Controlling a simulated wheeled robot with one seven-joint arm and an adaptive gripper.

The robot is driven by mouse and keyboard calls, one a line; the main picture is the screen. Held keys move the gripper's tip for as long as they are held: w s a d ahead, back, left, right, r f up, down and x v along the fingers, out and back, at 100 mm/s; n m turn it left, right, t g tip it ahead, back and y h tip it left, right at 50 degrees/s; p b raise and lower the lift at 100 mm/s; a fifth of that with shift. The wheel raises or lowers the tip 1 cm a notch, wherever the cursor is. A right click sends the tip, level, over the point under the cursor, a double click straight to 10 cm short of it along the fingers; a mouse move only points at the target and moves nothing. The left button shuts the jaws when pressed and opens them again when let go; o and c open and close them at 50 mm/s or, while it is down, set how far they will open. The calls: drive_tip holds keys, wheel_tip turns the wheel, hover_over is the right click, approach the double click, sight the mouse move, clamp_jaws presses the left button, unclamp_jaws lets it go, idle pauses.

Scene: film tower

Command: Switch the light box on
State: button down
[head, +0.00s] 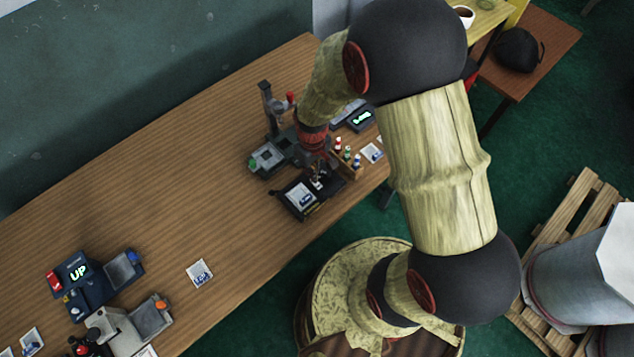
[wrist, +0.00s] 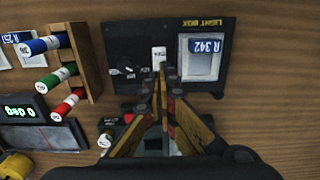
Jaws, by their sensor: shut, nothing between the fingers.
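The light box (wrist: 125,40) is a black panel with a yellow "LIGHT BOX" label, lying flat on the table. It also shows in the head view (head: 307,213). A card marked R 342 (wrist: 205,58) lies on its pale window; I cannot tell whether the window is lit. A small white switch (wrist: 159,54) sits beside the window, with a dark knob (wrist: 126,68) to its left. My gripper (wrist: 165,77) is shut and empty, its fingertips close to the switch's lower end in the wrist view. I cannot tell whether they touch. In the head view my gripper (head: 318,172) is over the box.
A wooden rack (wrist: 88,62) of colored-capped vials stands left of the box in the wrist view. A display reading "0 deg" (wrist: 18,112) is beyond it.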

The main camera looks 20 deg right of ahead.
drive_tip(key=shift+f+b, duration=0.7)
drive_tip(key=shift+f, duration=0.4)
idle(0.6)
drive_tip(key=shift+r, duration=0.1)
drive_tip(key=shift+r+p, duration=2.8)
drive_tip(key=shift+r, duration=0.65)
